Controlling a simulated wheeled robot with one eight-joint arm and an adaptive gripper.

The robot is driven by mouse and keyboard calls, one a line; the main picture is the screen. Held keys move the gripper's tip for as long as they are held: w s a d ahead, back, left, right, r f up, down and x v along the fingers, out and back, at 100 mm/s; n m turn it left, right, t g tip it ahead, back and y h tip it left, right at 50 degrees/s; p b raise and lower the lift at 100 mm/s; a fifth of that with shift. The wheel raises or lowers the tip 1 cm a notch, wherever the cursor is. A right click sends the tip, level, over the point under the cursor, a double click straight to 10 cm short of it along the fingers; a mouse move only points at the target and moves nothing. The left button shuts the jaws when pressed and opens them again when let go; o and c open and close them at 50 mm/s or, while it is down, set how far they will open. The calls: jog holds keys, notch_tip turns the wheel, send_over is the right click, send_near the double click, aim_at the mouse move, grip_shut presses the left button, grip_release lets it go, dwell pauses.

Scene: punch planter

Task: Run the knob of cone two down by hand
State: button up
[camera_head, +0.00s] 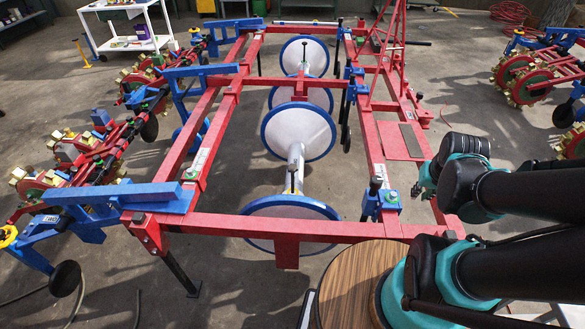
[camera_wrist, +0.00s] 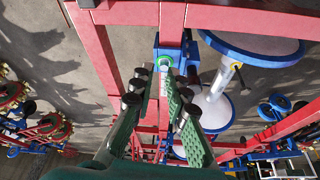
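A red frame (camera_head: 300,229) carries white blue-rimmed discs along its middle, the nearest (camera_head: 285,211) at the front and another (camera_head: 298,130) behind it. A blue block (camera_head: 391,206) with a black upright knob (camera_head: 376,186) and a green ring sits on the frame's right rail. I cannot tell which unit is cone two. In the wrist view a green ring (camera_wrist: 166,61) on a blue block lies just beyond my fingertips. My gripper (camera_head: 418,190) is right of the block in the head view. In the wrist view its fingers (camera_wrist: 161,78) are apart with nothing between them.
Another black upright lever (camera_head: 338,28) stands farther back on the right rail. Red-and-blue planter units with gold parts (camera_head: 85,150) stand at left, and similar ones (camera_head: 535,80) at right. A white cart (camera_head: 130,43) stands at back left. Open concrete lies between.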

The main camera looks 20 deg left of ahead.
jog(key=o, duration=0.9)
jog(key=w+a+r+n, duration=0.1)
jog(key=w+a+n, duration=0.1)
jog(key=w, duration=0.2)
jog(key=w+a+r+n, duration=0.1)
jog(key=w+a+n, duration=0.1)
jog(key=w+a, duration=0.1)
jog(key=w+a+r+n+g, duration=0.1)
jog(key=w+a+n, duration=0.1)
jog(key=w, duration=0.3)
jog(key=shift+w+a+r+n+y, duration=0.1)
jog(key=shift+w+a+n+y, duration=0.05)
jog(key=shift+a+n+y, duration=0.2)
jog(key=shift+o, duration=0.2)
jog(key=n+g, duration=0.3)
jog(key=n, duration=1.7)
send_over(293, 167)
notch_tip(293, 167, down, 15)
notch_tip(293, 167, down, 16)
jog(key=shift+w+a+f, duration=0.1)
jog(key=shift+a+f, duration=0.05)
jog(key=shift+m, duration=0.25)
jog(key=c, duration=1.2)
